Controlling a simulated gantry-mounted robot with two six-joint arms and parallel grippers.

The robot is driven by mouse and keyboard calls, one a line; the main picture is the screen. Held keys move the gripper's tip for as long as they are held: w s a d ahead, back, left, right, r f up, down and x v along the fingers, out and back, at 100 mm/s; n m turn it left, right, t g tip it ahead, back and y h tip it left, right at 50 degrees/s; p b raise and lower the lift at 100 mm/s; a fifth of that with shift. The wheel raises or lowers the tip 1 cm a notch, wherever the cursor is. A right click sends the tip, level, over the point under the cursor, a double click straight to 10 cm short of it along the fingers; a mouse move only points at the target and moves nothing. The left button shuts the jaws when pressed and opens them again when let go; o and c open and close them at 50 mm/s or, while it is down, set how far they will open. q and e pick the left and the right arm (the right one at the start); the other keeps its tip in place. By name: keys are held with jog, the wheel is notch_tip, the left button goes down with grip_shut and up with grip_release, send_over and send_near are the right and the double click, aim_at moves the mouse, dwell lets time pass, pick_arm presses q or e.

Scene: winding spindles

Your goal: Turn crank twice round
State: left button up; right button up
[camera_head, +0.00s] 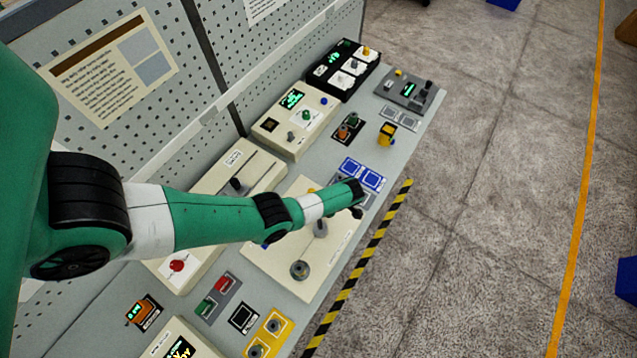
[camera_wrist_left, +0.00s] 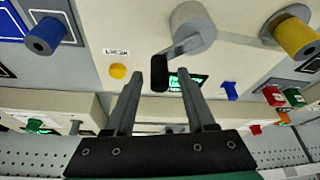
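The crank (camera_wrist_left: 192,28) shows in the left wrist view as a thick grey hub. A short grey arm runs from it to a black handle (camera_wrist_left: 160,73). My left gripper (camera_wrist_left: 158,75) is open. In the left wrist view the black handle appears between its two fingertips, with a gap on each side. I cannot tell how deep the handle sits between them. My right gripper is in neither view.
The cream panel (camera_head: 340,245) also bears a yellow button (camera_wrist_left: 117,71), a green display and a blue knob (camera_wrist_left: 230,90). A pegboard wall rises behind the bench.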

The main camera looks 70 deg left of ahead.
pick_arm(q)
grip_shut()
jog(key=shift+w, duration=0.1)
jog(key=shift+w+d+r+m+t+y+p, duration=0.15)
jog(key=shift+w+m+y+p, duration=0.2)
jog(key=shift+m, duration=0.3)
jog(key=shift+w+m+t+y+p, duration=0.1)
jog(key=shift+m+t+p, duration=0.05)
jog(key=shift+m+p, duration=0.4)
jog(key=m+p, duration=0.1)
jog(key=m, duration=0.1)
jog(key=w+m+t, duration=0.1)
jog(key=shift+w+d+m+y+p, duration=0.15)
jog(key=shift+d+m+y+p, duration=0.1)
jog(key=shift+d+m+p, duration=0.15)
jog(key=m+p, duration=0.1)
jog(key=w+d+m+t, duration=0.1)
jog(key=m, duration=0.1)
jog(key=shift+d+m+t+p, duration=0.1)
jog(key=shift+m+t+p, duration=0.2)
jog(key=shift+p, duration=0.1)
jog(key=shift+w+d+m+t+p, duration=0.15)
jog(key=shift+d+m+t+p, duration=0.15)
jog(key=shift+m, duration=0.35)
jog(key=shift+w+d+m+t+p, duration=0.2)
jog(key=shift+m+t, duration=0.1)
jog(key=shift+m, duration=0.35)
jog(key=shift+o, duration=0.6)
grip_release()
